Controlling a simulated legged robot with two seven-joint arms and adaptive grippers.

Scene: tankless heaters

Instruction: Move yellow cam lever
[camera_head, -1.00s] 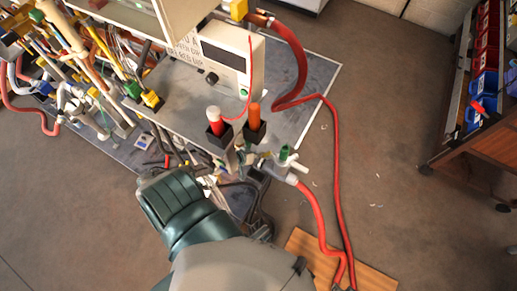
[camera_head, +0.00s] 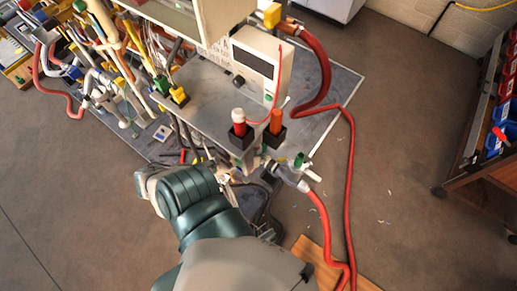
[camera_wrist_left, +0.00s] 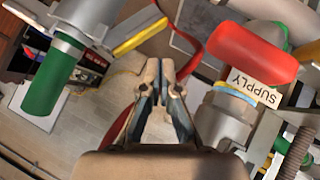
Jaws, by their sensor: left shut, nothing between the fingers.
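In the left wrist view, a long yellow lever (camera_wrist_left: 140,37) lies at a slant beyond my fingertips, slightly left of them. It is beside a grey metal fitting (camera_wrist_left: 68,45) with a green grip. I cannot tell from this view whether it is the cam lever. My left gripper (camera_wrist_left: 165,80) is shut and empty, apart from the lever. In the head view, my left arm reaches toward the near bench corner, and its dark green wrist hides most of the gripper. I see no right gripper.
A red handle (camera_wrist_left: 252,52) with a SUPPLY label (camera_wrist_left: 254,86) is close on the right in the wrist view. Red hoses (camera_head: 349,190) run over the floor. The bench (camera_head: 205,95) carries a meter box (camera_head: 262,62). Floor is clear on the right, before the shelf cart.

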